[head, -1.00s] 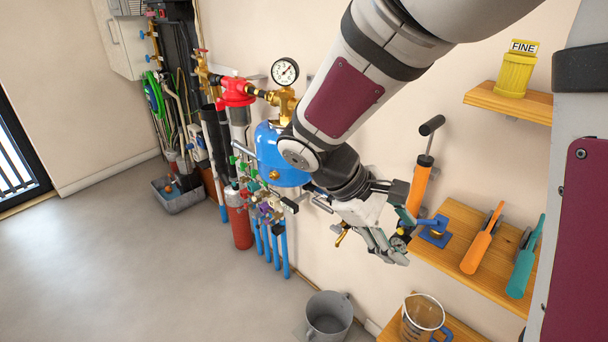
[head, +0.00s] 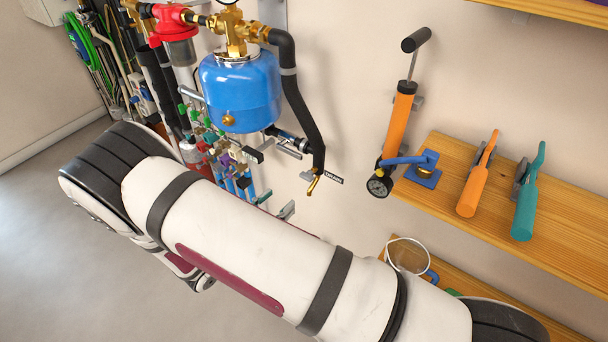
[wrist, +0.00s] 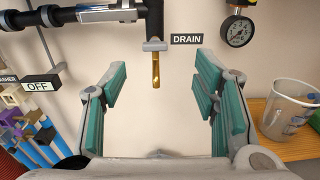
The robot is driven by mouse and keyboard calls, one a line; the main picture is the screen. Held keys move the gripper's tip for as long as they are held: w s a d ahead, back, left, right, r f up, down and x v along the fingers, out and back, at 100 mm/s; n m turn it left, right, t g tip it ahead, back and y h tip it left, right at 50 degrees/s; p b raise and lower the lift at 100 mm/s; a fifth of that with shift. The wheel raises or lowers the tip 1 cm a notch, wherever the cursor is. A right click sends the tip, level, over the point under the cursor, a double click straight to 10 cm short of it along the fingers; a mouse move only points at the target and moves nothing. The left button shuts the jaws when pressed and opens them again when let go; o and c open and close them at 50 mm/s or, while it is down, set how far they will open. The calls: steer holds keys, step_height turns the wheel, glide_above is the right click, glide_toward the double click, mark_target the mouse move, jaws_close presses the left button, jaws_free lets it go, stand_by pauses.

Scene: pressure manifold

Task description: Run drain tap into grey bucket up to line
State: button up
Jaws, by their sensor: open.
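The brass drain tap (head: 314,186) hangs at the lower end of a black pipe, beside a DRAIN label (head: 333,178). In the wrist view the tap's brass spout (wrist: 156,72) points down, with a grey crosspiece (wrist: 155,45) above it. My gripper (wrist: 160,90) is open and empty. Its teal-padded fingers appear either side of the spout, without visible contact; the depth gap is hard to judge. The grey bucket and its line are not visible now; my arm covers the floor area below the tap in the head view.
An orange pump (head: 398,120) with a gauge (head: 380,185) is right of the tap. A clear jug (wrist: 290,112) stands on the lower shelf. Orange and teal tools lie on the wooden shelf (head: 440,195). A blue vessel (head: 240,92) and valves are left.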

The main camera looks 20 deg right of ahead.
mark_target(304, 177)
steer(key=shift+n+t, duration=0.3)
steer(key=x, duration=0.9)
steer(key=f+b+x, duration=0.1)
steer(key=x, duration=0.3)
steer(key=shift+w, duration=0.4)
steer(key=c, duration=1.2)
